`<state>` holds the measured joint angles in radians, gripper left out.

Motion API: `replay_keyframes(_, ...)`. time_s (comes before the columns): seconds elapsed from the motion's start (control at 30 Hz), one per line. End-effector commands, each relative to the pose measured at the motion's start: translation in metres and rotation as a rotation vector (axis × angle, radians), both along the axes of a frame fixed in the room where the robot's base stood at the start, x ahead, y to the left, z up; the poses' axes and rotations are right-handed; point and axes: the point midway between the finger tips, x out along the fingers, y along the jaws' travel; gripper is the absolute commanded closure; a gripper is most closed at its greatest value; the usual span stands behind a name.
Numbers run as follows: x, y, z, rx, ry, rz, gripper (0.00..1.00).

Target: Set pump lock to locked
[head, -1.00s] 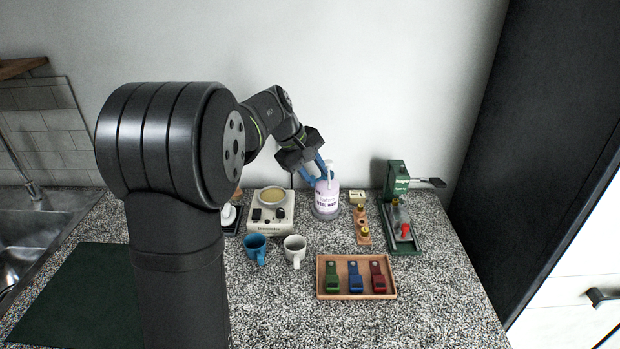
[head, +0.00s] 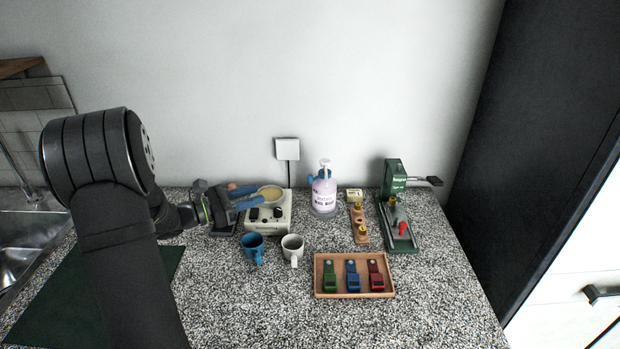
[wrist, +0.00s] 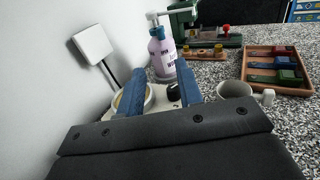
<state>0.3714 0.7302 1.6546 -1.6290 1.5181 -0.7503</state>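The pump bottle (head: 324,196) is a clear bottle of pale lilac liquid with a dark-lettered label and a white pump head. It stands upright near the wall. A blue piece (head: 312,179) sits at its neck, and it also shows in the wrist view (wrist: 157,32). I cannot tell the lock's setting. My gripper (head: 262,193) is left of the bottle, by the white appliance, and apart from the bottle. Its two blue fingers are spread with nothing held between them. In the wrist view, the bottle (wrist: 165,61) appears beyond the fingertips.
The white appliance (head: 281,216) with a round yellowish top is by my fingers. A blue mug (head: 252,246) and a white mug (head: 291,246) stand in front. A wooden tray (head: 319,292) holds three coloured pieces. A green press (head: 394,180) stands right. A white wall box (head: 287,149) hangs behind.

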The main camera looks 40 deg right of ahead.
Motion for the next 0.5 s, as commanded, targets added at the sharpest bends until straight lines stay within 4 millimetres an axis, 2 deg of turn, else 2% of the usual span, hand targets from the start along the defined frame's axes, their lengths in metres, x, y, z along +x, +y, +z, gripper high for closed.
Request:
replay_keyframes(0.17, -0.007, -0.022, 0.000, -0.001, -0.001, -0.004, 0.67)
replay_keyframes(0.5, -0.029, -0.093, 0.000, 0.001, -0.001, -0.006, 0.67)
